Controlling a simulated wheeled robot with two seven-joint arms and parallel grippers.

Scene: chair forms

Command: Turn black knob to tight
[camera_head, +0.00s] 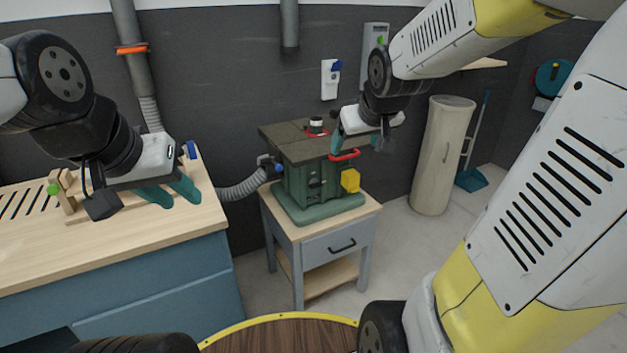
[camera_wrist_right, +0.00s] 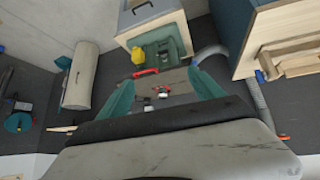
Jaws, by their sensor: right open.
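A green machine (camera_head: 310,183) with a dark flat top (camera_head: 290,146) stands on a small cabinet. A small black-and-white part with a red base (camera_head: 316,126) rises from its top; I cannot tell whether this is the black knob. It also shows in the right wrist view (camera_wrist_right: 163,91). My right gripper (camera_head: 362,142) is open and empty, its teal fingers apart near the right edge of the machine top. In the right wrist view its fingers (camera_wrist_right: 163,95) frame the machine top. My left gripper (camera_head: 178,197) is open and empty over the workbench at left.
The wooden workbench (camera_head: 110,240) is at left, with a grey hose (camera_head: 240,186) between it and the machine. A red handle (camera_head: 344,155) and a yellow part (camera_head: 350,181) stick out from the machine. A beige cylinder (camera_head: 440,155) stands at right. Floor is clear beside the cabinet (camera_head: 312,250).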

